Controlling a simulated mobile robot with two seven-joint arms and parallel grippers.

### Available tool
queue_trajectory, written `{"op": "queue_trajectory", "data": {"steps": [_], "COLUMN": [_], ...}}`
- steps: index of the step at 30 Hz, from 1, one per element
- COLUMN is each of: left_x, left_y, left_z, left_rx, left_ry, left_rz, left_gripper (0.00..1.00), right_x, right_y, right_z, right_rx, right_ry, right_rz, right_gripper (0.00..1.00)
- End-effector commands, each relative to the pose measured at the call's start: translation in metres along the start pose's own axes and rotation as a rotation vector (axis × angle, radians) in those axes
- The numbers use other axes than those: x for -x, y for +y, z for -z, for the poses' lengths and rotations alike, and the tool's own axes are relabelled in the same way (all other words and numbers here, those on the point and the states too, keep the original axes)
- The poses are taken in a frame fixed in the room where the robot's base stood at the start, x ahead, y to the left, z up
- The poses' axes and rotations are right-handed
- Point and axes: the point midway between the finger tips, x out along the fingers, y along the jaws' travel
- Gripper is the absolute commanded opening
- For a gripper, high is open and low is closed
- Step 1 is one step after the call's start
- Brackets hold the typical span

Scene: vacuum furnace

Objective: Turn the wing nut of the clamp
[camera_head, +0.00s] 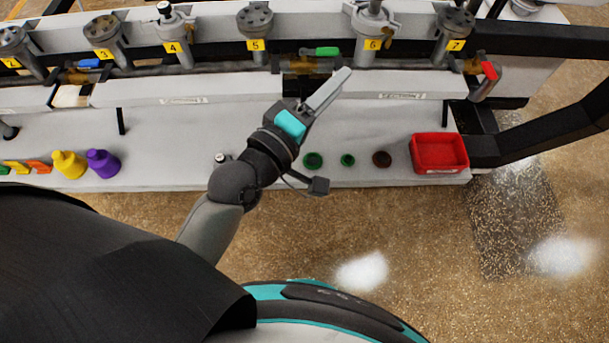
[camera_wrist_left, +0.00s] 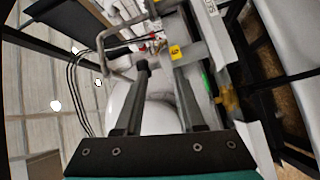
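A metal clamp (camera_head: 374,14) sits on top of port 6, above its yellow label, with small parts sticking out to its sides. I cannot clearly tell which part is the wing nut. A similar clamp (camera_head: 172,17) sits on port 4. My left gripper (camera_head: 341,77) is in front of and below port 6, near the green-handled valve, and apart from the clamp. In the left wrist view its two fingers (camera_wrist_left: 161,68) are spread with nothing held between them. The yellow label (camera_wrist_left: 175,52) shows just beyond the fingertips. My right gripper is out of view.
A green-handled valve (camera_head: 320,52) and a red-handled valve (camera_head: 489,72) flank port 6. Black beams (camera_head: 550,130) stand at the right.

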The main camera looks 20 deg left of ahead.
Motion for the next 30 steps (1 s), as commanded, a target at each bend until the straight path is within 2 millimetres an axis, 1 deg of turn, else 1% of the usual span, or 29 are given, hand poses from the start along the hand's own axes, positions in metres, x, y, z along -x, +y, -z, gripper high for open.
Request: {"op": "queue_trajectory", "data": {"steps": [1,2,3,7,15,23,30], "left_x": [0.009,0.014,0.016,0.012,0.014,0.021,0.032], "left_y": [0.0,0.0,-0.005,-0.032,-0.086,-0.137,-0.182], "left_z": [0.0,-0.001,-0.001,-0.006,-0.017,-0.027,-0.037], "left_rx": [-0.001,-0.001,-0.009,-0.066,-0.177,-0.281,-0.376], "left_ry": [-0.002,-0.003,-0.004,-0.019,-0.063,-0.117,-0.178], "left_rz": [0.003,0.003,0.012,0.073,0.195,0.31,0.412], "left_gripper": [0.39,0.39,0.39,0.39,0.39,0.39,0.39], "right_x": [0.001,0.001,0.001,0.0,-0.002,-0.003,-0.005], "right_y": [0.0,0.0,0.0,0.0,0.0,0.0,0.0], "right_z": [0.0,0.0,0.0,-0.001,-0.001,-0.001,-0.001], "right_rx": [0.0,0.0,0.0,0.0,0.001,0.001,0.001], "right_ry": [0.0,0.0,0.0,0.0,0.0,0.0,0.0], "right_rz": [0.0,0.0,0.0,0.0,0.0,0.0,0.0], "right_gripper": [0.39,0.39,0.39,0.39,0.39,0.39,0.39]}}
